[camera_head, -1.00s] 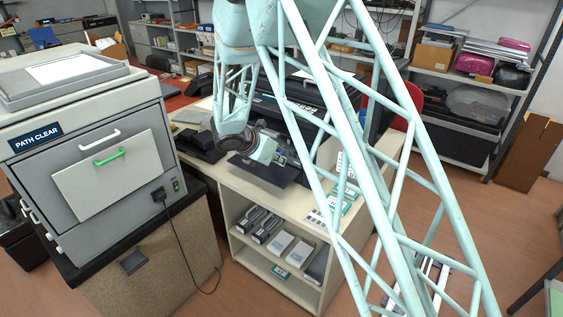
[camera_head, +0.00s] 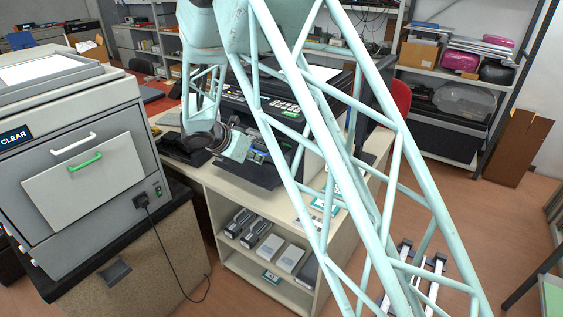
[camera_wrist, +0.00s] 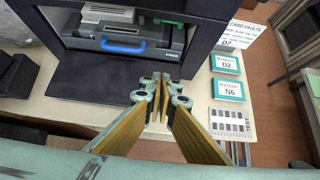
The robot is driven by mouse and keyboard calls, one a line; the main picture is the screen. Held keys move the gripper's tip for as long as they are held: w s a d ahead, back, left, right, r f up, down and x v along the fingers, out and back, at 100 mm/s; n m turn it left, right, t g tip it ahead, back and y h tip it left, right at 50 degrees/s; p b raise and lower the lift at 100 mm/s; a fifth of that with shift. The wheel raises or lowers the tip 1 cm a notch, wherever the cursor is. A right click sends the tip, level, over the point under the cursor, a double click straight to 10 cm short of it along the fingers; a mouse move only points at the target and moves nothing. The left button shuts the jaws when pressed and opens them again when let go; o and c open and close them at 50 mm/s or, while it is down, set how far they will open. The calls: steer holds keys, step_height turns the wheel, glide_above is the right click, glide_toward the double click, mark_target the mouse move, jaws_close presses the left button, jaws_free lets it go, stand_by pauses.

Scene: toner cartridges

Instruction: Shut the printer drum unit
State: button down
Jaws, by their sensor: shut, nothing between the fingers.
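The printer (camera_head: 272,103) is a dark machine on the cream counter, partly hidden by my arm in the head view. In the wrist view, its dark opening (camera_wrist: 52,52) holds a grey drum unit (camera_wrist: 140,62) with a blue handle (camera_wrist: 122,46). How far the unit stands out is unclear. A dark front flap (camera_wrist: 95,86) lies below it. My gripper (camera_wrist: 161,100) is shut and empty, in front of the printer and to the lower right of the blue handle. No contact with the unit shows. In the head view my wrist hides the fingers.
Cards D2 (camera_wrist: 226,64) and N6 (camera_wrist: 228,91) and a test sheet (camera_wrist: 229,124) lie right of the printer. A grey cabinet machine (camera_head: 90,165) stands at left. Cartridges (camera_head: 257,233) sit on the shelf below the counter. Open floor (camera_head: 480,215) lies to the right.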

stand_by(0.4)
steer(key=b+x, duration=0.2)
steer(key=x, duration=0.8)
steer(key=shift+d+f, duration=0.1)
steer(key=shift+w+d, duration=0.55)
steer(key=shift+w, duration=0.3)
steer(key=shift+w+d+b, duration=0.3)
steer(key=shift+w+d, duration=0.2)
steer(key=shift+w, duration=0.3)
steer(key=shift+w+d+r+p, duration=0.1)
steer(key=shift+w+d+p, duration=0.15)
steer(key=shift+w+d, duration=0.4)
steer(key=shift+w+d+r+p, duration=0.1)
steer(key=shift+w+d+p, duration=0.2)
steer(key=shift+w, duration=0.5)
steer(key=shift+w+d+p, duration=0.2)
steer(key=shift+w+d, duration=0.3)
steer(key=shift+w, duration=0.25)
steer(key=shift+s+f, duration=0.1)
steer(key=shift+s, duration=0.05)
